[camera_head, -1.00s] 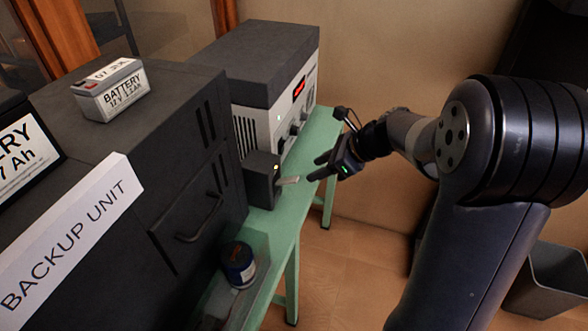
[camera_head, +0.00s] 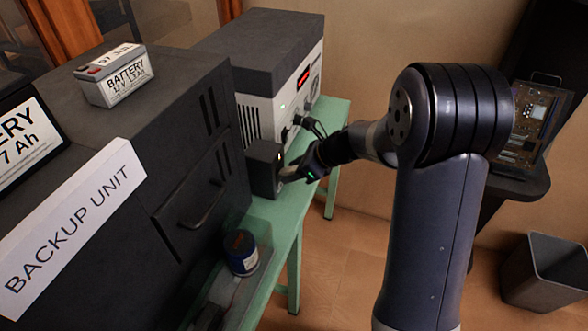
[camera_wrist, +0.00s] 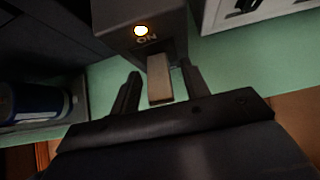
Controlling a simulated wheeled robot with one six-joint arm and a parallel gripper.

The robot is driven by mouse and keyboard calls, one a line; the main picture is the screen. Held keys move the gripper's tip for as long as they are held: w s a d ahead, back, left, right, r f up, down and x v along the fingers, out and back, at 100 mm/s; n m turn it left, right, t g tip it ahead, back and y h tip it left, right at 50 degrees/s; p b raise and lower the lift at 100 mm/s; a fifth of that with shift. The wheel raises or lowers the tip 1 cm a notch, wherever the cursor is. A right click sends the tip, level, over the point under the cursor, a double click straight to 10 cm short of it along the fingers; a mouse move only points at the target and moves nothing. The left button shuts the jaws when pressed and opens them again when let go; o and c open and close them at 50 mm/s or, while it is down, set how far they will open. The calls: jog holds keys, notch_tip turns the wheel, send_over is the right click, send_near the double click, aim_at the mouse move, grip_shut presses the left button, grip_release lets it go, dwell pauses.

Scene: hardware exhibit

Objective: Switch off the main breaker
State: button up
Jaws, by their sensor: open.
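The main breaker is a small dark box (camera_head: 264,168) on the green bench, beside the grey power unit. In the head view my gripper (camera_head: 296,172) is right at the box's front and hides most of the lever.
The black backup unit (camera_head: 130,215) with a drawer handle stands left, a battery (camera_head: 113,76) on top. A blue can (camera_head: 241,253) sits at the green bench's (camera_head: 284,235) front. The power unit (camera_head: 262,75) is behind. A grey bin (camera_head: 545,272) stands at right.

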grip_shut()
dwell(0.3)
